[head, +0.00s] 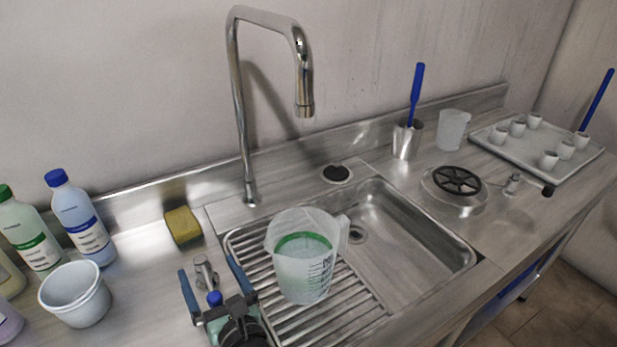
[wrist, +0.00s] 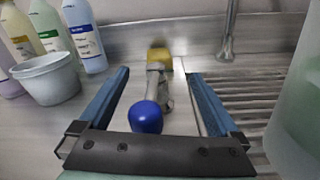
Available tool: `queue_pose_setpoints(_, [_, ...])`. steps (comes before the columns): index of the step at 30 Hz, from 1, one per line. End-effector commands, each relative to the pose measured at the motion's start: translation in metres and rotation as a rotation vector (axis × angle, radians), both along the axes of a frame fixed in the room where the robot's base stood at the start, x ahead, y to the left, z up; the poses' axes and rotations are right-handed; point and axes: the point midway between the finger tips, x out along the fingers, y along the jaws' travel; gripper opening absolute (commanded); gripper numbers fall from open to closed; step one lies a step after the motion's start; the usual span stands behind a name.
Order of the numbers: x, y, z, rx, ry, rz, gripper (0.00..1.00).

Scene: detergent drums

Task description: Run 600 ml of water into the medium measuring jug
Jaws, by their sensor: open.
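A translucent measuring jug (head: 303,275) with dark scale marks and a handle at right stands on the ribbed rack at the left of the sink, below the tap spout (head: 304,105). A green ring shows inside it; I cannot read the water level against the scale. No stream shows at the spout. A metal valve (head: 204,272) with a blue knob (head: 214,298) stands on the counter left of the sink. My gripper (head: 207,269) is open, its fingers on either side of the valve. The wrist view shows the blue knob (wrist: 146,117) between the fingers, apart from both.
A white tub (head: 75,294) and several bottles (head: 80,220) stand at left. A yellow sponge (head: 182,226) lies behind the valve. A smaller jug (head: 452,130), a metal cup with a blue-handled brush (head: 407,140) and a tray of cups (head: 490,143) stand at right. The sink's right part is empty.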

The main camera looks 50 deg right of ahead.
Motion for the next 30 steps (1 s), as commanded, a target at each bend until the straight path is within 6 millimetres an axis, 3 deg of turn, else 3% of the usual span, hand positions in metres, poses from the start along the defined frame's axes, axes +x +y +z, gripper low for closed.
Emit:
queue_pose_setpoints(21, [-0.041, 0.007, 0.000, 0.000, 0.002, 0.000, 0.98])
queue_pose_setpoints(30, [-0.044, 0.007, 0.001, -0.001, 0.000, 0.000, 0.98])
